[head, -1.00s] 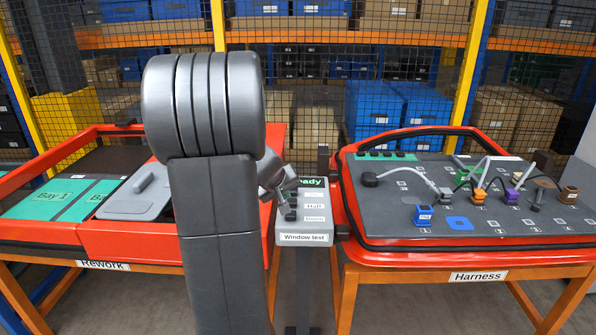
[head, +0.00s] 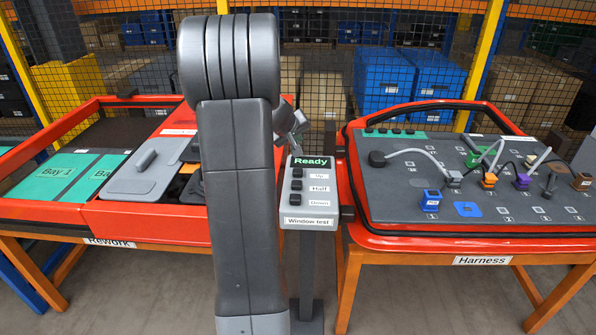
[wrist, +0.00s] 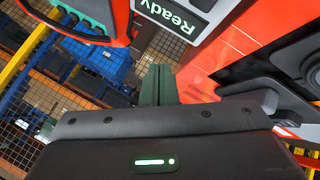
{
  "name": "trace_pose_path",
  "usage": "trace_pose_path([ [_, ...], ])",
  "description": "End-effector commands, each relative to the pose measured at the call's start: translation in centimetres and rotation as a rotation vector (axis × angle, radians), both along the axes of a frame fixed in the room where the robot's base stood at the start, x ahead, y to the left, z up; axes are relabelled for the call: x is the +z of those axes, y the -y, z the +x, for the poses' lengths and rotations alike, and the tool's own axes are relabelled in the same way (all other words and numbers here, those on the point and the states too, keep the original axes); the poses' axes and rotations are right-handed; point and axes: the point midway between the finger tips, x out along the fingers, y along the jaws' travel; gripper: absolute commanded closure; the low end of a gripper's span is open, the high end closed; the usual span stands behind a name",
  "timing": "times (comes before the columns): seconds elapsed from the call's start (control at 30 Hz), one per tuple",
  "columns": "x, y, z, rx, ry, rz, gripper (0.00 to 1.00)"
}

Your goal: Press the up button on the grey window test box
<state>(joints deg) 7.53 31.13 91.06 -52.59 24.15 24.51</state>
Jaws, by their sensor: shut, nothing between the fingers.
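The grey window test box (head: 311,208) stands on a post between the two benches in the head view. Its display reads "Ready", and below it is a column of dark buttons labelled Up, Half and Down. The up button (head: 297,172) is the top one and shows clear of my arm. My gripper (head: 301,121) is partly hidden behind my arm, above the box's display in the picture. In the wrist view the fingers (wrist: 158,70) are together and empty, with the box's Ready display (wrist: 182,14) beyond them at the top. The buttons are not visible there.
The red-framed Rework bench (head: 160,224) is on the left, with a grey lid (head: 145,180) on it. The red-framed Harness bench (head: 470,241) with connectors and cables is close on the right. A mesh fence and shelves stand behind.

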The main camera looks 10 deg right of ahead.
Motion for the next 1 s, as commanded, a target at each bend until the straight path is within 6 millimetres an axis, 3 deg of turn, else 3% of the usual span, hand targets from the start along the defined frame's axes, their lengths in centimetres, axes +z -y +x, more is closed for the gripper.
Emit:
trace_pose_path([
  [0.6,-7.6,0.0,0.0,0.0,0.0,0.0,1.0],
  [1.0,-8.5,0.0,0.0,-0.001,0.0,0.001,1.0],
])
